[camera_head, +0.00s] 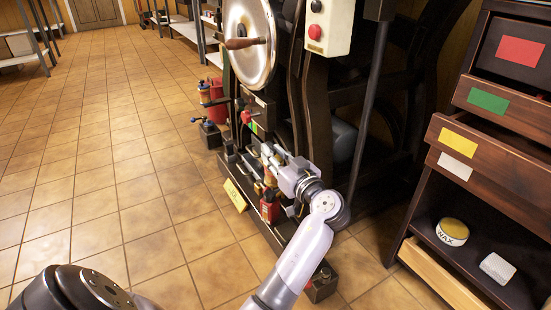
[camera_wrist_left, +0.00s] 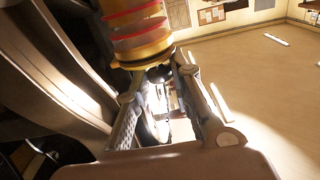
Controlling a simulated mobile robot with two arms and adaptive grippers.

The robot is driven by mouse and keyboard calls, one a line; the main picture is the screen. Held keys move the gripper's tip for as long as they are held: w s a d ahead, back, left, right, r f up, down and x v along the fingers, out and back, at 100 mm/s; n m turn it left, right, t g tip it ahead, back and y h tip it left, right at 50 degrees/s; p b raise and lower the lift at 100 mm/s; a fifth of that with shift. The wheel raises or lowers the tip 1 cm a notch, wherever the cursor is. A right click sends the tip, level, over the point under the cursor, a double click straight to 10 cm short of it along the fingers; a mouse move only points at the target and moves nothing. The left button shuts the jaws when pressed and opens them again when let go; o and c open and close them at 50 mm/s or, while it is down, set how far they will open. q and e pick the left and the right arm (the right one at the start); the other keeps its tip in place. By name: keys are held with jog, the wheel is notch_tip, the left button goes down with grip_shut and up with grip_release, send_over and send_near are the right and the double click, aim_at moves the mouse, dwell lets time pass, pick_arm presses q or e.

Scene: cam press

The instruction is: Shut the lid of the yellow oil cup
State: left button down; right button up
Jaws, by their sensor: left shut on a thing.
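The yellow oil cup (camera_wrist_left: 140,40) shows at the top of the left wrist view, with a gold rim and a clear body with red bands. My left gripper (camera_wrist_left: 160,78) reaches to its gold rim and is shut on a small dark part there; the fingers hide most of that part. I cannot tell how far the lid is open. My right gripper is not in view.
The press has a large metal wheel (camera_head: 249,42) and a control box with a red button (camera_head: 315,32). A wooden cabinet (camera_head: 490,140) with a wax tin (camera_head: 452,232) is at right. The tiled floor at left is clear.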

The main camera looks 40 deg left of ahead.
pick_arm(q)
jog(key=c, duration=1.4)
grip_release()
jog(key=shift+c, duration=0.2)
jog(key=v, duration=0.7)
jog(key=shift+d, duration=0.2)
